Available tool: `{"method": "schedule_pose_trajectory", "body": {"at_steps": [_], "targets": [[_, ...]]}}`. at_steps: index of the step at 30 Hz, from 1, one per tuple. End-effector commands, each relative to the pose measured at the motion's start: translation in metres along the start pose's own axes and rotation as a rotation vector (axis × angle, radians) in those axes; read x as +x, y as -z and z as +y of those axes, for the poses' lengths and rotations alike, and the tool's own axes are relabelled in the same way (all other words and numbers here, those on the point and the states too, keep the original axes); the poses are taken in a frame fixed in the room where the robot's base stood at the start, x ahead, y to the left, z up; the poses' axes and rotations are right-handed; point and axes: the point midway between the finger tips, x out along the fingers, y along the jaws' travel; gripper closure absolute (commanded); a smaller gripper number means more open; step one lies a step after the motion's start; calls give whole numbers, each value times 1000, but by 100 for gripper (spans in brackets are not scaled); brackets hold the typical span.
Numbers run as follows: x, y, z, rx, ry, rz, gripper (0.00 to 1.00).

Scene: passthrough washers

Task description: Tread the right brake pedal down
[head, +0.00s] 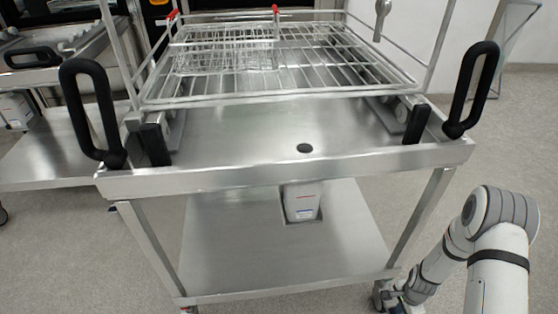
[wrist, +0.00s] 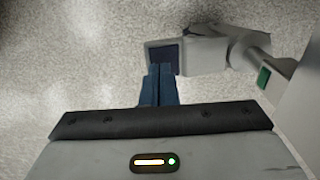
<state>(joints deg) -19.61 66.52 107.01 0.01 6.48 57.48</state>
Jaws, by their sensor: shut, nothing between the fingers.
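The right brake pedal (wrist: 187,55) is a grey lever with a dark end, on the caster under the cart's right front leg. My gripper (wrist: 161,68) is shut and empty, its blue fingers together. In the wrist view the fingertips overlap the lower edge of the pedal's dark end; whether they touch it I cannot tell. In the head view my arm reaches down at the lower right, and my gripper (head: 394,303) is small beside the caster (head: 379,291), partly cut off by the bottom edge.
The steel cart (head: 285,180) stands above, with a wire rack (head: 290,65) on top and black handles (head: 473,85) at its sides. A lower shelf (head: 270,260) spans its legs. Speckled floor (wrist: 60,60) is clear left of the pedal. Another cart (head: 60,150) stands at left.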

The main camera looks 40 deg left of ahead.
Motion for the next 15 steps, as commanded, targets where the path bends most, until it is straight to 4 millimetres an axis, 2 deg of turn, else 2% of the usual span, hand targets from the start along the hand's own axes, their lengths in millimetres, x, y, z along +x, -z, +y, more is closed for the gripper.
{"method": "schedule_pose_trajectory", "body": {"at_steps": [15], "targets": [[17, 0, 0, 0, 0, 0, 100]]}}
